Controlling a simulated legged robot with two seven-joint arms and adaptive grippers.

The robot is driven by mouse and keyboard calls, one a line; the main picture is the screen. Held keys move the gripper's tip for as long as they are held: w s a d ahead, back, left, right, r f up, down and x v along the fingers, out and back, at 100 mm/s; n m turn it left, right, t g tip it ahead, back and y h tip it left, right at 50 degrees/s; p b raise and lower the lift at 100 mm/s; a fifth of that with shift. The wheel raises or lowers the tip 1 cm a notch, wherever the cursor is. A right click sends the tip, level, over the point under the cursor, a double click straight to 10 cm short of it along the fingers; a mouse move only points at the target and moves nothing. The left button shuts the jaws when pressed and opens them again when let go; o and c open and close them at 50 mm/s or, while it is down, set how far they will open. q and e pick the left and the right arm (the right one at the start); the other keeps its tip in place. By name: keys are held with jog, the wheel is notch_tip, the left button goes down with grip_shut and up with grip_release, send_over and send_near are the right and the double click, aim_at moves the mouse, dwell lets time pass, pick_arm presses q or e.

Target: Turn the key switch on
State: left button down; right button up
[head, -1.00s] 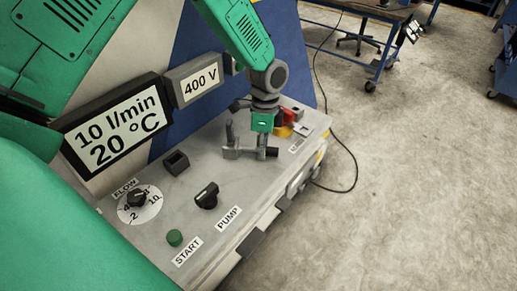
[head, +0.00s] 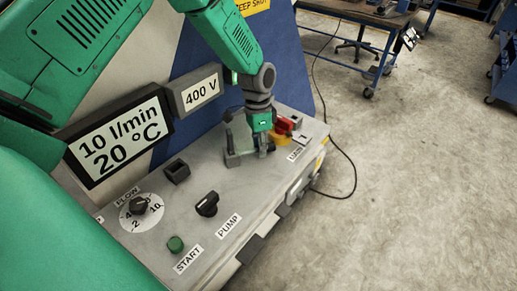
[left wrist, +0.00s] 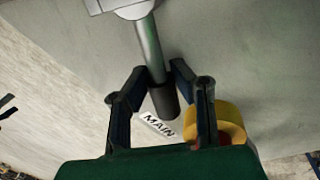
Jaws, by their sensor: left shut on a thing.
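My left gripper (head: 258,145) is over the far part of the grey control panel (head: 222,168). In the left wrist view it (left wrist: 161,75) is shut on the dark end of a grey metal lever (left wrist: 150,45), which runs up to a pale hub at the top edge. In the head view the lever (head: 234,158) stands on the panel, its outer end partly hidden by the gripper. I cannot tell from a label whether this lever is the key switch. A MAIN label (left wrist: 158,125) lies just past the lever's end. My right gripper is not in view.
A red and yellow switch (head: 284,131) sits close right of the gripper; its yellow base (left wrist: 230,118) also shows in the left wrist view. Nearer are a black PUMP knob (head: 207,204), a green START button (head: 176,244) and a FLOW dial (head: 141,207). Displays stand behind.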

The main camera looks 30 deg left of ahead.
pick_arm(q)
jog(key=shift+w+r+n+t, duration=0.15)
jog(key=shift+w+r+n, duration=0.1)
jog(key=shift+w, duration=0.2)
jog(key=shift+w+r+n+t, duration=0.15)
jog(key=shift+w+r, duration=0.05)
jog(key=shift+w, duration=0.2)
jog(key=c, duration=1.5)
grip_release()
jog(key=shift+o, duration=0.9)
jog(key=shift+d+f, duration=0.15)
jog(key=shift+s+r, duration=0.1)
jog(key=shift+r, duration=0.15)
notch_tip(320, 180, up, 11)
jog(key=w+a, duration=0.1)
jog(key=shift+w+a, duration=0.3)
jog(key=shift+a, duration=0.25)
